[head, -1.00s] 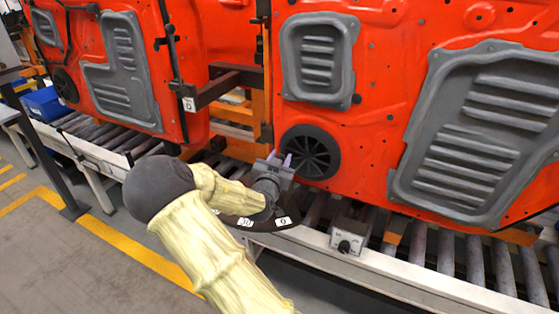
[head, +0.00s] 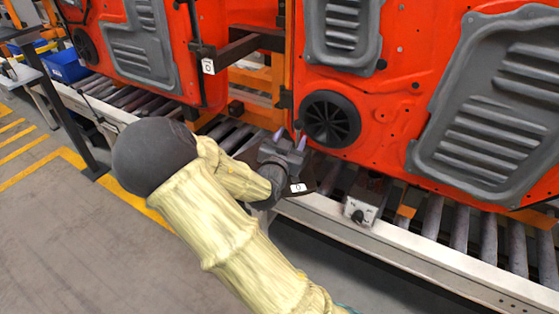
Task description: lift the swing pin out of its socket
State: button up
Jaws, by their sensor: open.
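My gripper (head: 290,140) is in the middle of the head view, in front of the lower left edge of the right red door panel. Its two pale fingertips are apart, with nothing visible between them. I cannot make out the swing pin or its socket; my gripper and forearm may hide them. A dark plate with a white "0" label (head: 298,187) shows just below my gripper, mostly covered by it. A dark horizontal bar (head: 245,43) with another "0" label (head: 208,66) at its left end spans the gap between the two doors.
The right red door (head: 395,110) has a round black speaker (head: 330,119) close to my fingertips. A small control box (head: 361,208) sits on the roller conveyor's front rail (head: 420,246). Another red door (head: 185,90) hangs at left. A dark post (head: 60,110) stands at far left.

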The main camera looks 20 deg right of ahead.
jog(key=b+v, duration=0.4)
jog(key=v, duration=0.5)
jog(key=shift+s, duration=0.15)
jog(key=s+a+f+n+g+y, duration=0.1)
jog(key=a+f+n+g+y, duration=0.15)
jog(key=f+y, duration=0.3)
jog(key=s+a+f+n+g+y, duration=0.2)
jog(key=f+g+y, duration=0.15)
jog(key=f, duration=0.25)
jog(key=s+a+n+g+y, duration=0.2)
jog(key=s+n+y, duration=0.1)
jog(key=s, duration=0.1)
jog(key=s+n+g, duration=0.3)
jog(key=s, duration=0.3)
jog(key=w+p+v, duration=0.3)
jog(key=p+v, duration=1)
jog(key=v, duration=0.1)
jog(key=shift+s+a+r+p, duration=0.15)
jog(key=shift+s+r+p, duration=0.2)
jog(key=shift+r, duration=0.25)
